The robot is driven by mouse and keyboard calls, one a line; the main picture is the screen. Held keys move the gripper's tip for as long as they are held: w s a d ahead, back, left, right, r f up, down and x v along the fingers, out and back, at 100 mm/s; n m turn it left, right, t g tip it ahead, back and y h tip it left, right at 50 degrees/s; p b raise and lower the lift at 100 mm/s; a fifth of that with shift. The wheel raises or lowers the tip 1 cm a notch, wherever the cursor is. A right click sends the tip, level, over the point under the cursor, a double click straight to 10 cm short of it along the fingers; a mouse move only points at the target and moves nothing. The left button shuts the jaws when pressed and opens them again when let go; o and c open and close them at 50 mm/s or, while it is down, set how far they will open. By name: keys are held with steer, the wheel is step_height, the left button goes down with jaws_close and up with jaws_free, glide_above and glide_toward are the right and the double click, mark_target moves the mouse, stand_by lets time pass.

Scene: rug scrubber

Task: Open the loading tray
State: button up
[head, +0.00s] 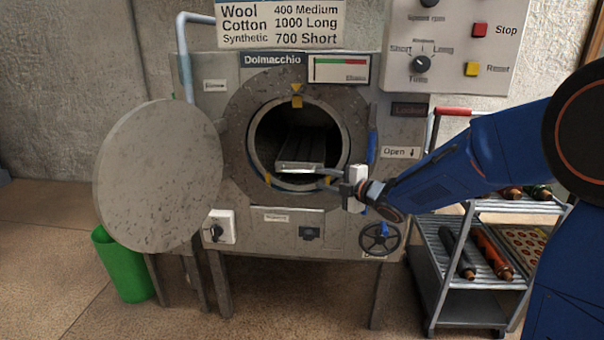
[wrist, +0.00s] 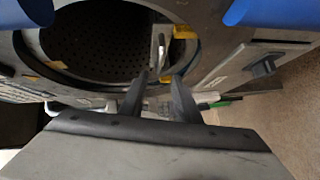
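The loading tray (head: 301,148) is a grey metal trough inside the round drum opening of the machine, with its bright front end near the rim. In the wrist view the tray's front end with a handle (wrist: 160,46) shows just beyond my fingertips. My gripper (head: 322,179) is in front of the opening, at its lower right, beside the tray's front end. In the wrist view my gripper (wrist: 161,78) has its two dark fingers apart with nothing visible between them. I cannot tell whether a finger touches the tray.
The round door (head: 158,175) stands open at the left, above a green bin (head: 122,265). The drum rim (head: 240,135) surrounds the opening. A blue lever (head: 372,147), a handwheel (head: 379,238) and a cart (head: 460,290) with rollers are on the right. The floor in front is clear.

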mark_target(300, 172)
steer(key=x, duration=1.1)
steer(key=shift+w+f, duration=0.1)
jaws_close()
